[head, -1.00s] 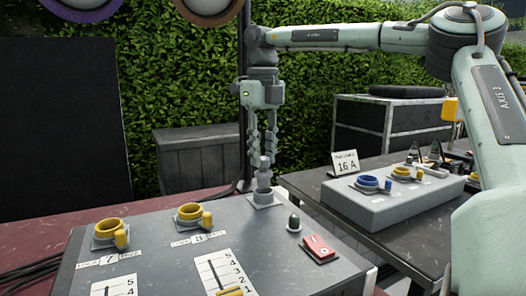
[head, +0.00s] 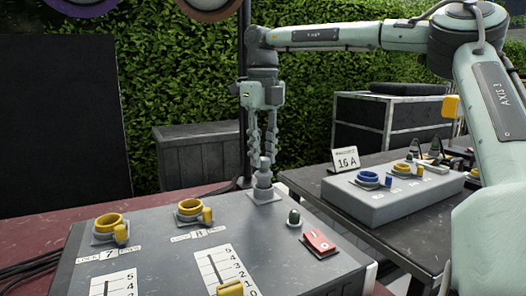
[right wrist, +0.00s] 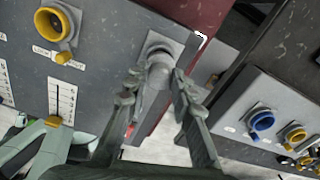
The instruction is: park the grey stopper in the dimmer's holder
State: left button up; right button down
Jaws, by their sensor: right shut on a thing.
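The grey stopper (head: 264,178) stands upright at a square grey holder (head: 266,197) at the back right of the dimmer console (head: 160,245). My right gripper (head: 263,160) comes straight down from above and is shut on the stopper's upper part. The right wrist view shows the stopper (right wrist: 158,72) between the two fingers, over the pale holder plate (right wrist: 170,42). I cannot tell whether the stopper is fully seated, as its lower end is hidden. My left gripper is not in view.
Two yellow ring sockets (head: 109,222) (head: 190,207) stand left on the console. A green lamp (head: 294,217) and a red switch (head: 319,241) are right of the holder. A second grey box (head: 395,197) with blue and yellow sockets sits on the right table, beside a 16 A sign (head: 346,161).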

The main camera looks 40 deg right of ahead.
jog(key=shift+f+b, duration=0.5)
jog(key=shift+f, duration=0.55)
jog(key=c, duration=0.9)
grip_release()
jog(key=shift+r+p, duration=0.8)
jog(key=shift+r, duration=1.7)
